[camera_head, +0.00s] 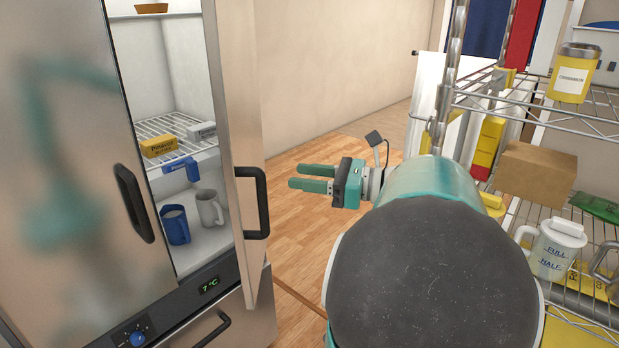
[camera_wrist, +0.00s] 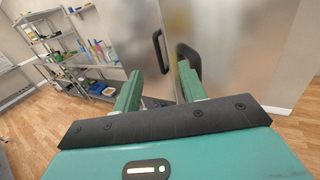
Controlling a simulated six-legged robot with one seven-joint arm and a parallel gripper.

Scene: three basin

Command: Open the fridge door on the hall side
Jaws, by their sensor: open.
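The steel fridge has two doors side by side. The left door (camera_head: 70,160) is closed, with a black handle (camera_head: 133,203). The right door (camera_head: 235,130) stands open, swung outward, and the lit inside shows. Its black handle (camera_head: 262,203) faces right. My gripper (camera_head: 308,178) is open and empty, just right of this door and apart from its handle in the head view. In the wrist view my two green fingers (camera_wrist: 160,88) are spread, with two black handles (camera_wrist: 158,50) (camera_wrist: 186,52) beyond them. Which hall side door is meant cannot be told.
A wire rack (camera_head: 590,125) with a cardboard box (camera_head: 535,171) and jugs stands close on the right. Wooden floor (camera_head: 325,240) is clear between.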

